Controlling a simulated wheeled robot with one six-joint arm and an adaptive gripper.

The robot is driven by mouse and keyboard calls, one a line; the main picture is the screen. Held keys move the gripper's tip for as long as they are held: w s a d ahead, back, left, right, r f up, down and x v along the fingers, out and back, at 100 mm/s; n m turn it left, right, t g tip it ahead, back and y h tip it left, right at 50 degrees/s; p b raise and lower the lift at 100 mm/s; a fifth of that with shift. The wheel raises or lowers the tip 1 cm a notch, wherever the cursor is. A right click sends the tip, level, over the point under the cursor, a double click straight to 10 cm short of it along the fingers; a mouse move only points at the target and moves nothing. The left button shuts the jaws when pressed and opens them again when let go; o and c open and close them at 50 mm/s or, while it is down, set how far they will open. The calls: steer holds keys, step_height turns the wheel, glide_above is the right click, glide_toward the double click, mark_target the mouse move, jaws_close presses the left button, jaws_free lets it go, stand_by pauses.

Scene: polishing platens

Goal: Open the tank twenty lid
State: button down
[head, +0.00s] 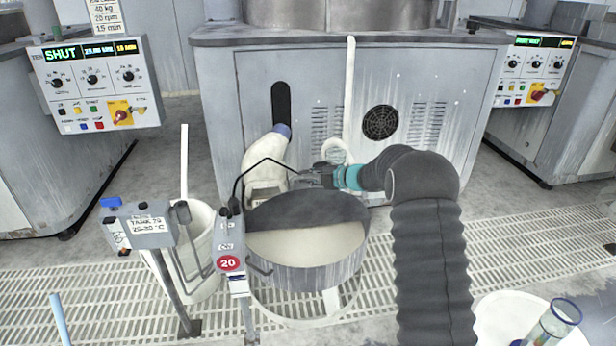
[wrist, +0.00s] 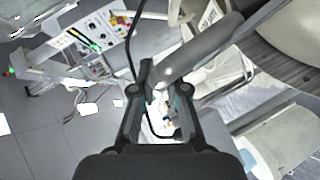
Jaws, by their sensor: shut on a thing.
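Tank twenty (head: 305,277) is a round grey tub in the middle of the head view, marked by a red 20 sign (head: 229,263) on a post at its left. Pale liquid (head: 305,243) shows in its front part. A dark grey lid (head: 305,209) appears tilted up along the back part. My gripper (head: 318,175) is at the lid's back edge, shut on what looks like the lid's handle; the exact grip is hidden. In the wrist view my gripper (wrist: 165,100) has its fingers close about a grey bar (wrist: 200,55), and a black cable runs past them.
A grey machine cabinet (head: 330,120) stands close behind the tank. A pale bucket (head: 195,255) and the tank 79 post (head: 150,225) are at left. A glass vessel (head: 555,320) is at lower right.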

steer(key=c, duration=1.2)
jaws_free()
steer(key=v, duration=1.2)
